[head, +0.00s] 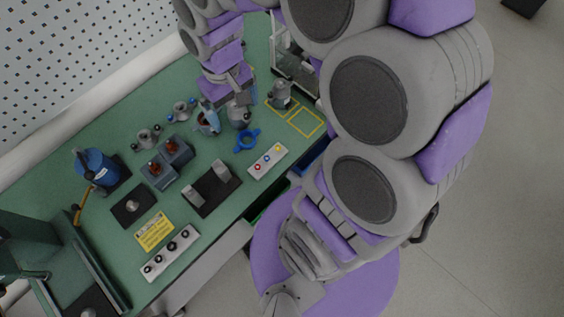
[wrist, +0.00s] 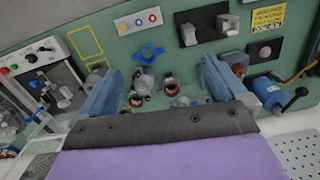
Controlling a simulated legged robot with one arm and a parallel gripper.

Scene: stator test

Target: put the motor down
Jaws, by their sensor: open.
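A grey motor-like part (head: 281,94) stands upright at the rear yellow outline on the green bench. A second grey cylindrical part (head: 239,116) stands beside my gripper, and in the wrist view (wrist: 145,80) it lies between the lines of my fingers. I cannot tell which of the two is the task's motor. My gripper (head: 229,103) is over the back of the bench, pointing down. In the wrist view (wrist: 160,66) its two blue-grey fingers are wide apart, with nothing clamped between them. The left finger hides part of the rear yellow outline there.
The front yellow outline (head: 305,122) is empty. A blue ring (head: 247,140), a button strip (head: 268,161) and copper-wound parts (head: 207,123) are close by. A clear-sided fixture (head: 294,65) stands right of my gripper. A blue cylinder (head: 96,166) is at the left.

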